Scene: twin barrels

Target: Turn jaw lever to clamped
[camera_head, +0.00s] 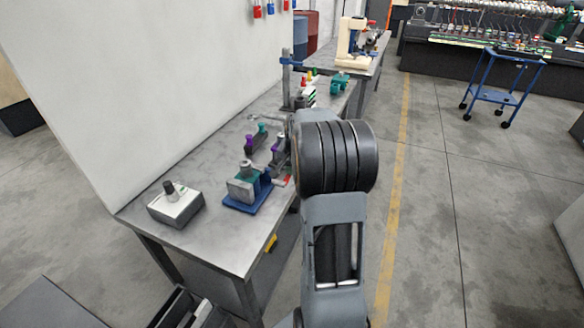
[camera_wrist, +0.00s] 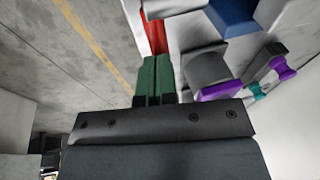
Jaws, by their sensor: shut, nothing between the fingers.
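A small vise with a grey and green body on a blue base (camera_head: 247,190) stands on the steel bench. A red lever (camera_head: 282,181) sticks out at its right side, partly hidden by my arm. In the wrist view a red bar (camera_wrist: 156,35), seemingly this lever, lies just beyond my fingertips. My gripper (camera_wrist: 156,60) shows there as two green fingers, shut together and empty. Their tips are very close to the bar; I cannot tell whether they touch. In the head view my arm hides most of the gripper.
A grey block with a purple part (camera_wrist: 222,90) stands close to the right of my fingers. A white-topped box with a black knob (camera_head: 175,203) sits at the bench's near left. Purple and teal fixtures (camera_head: 256,138) stand behind the vise. Floor right of the bench is open.

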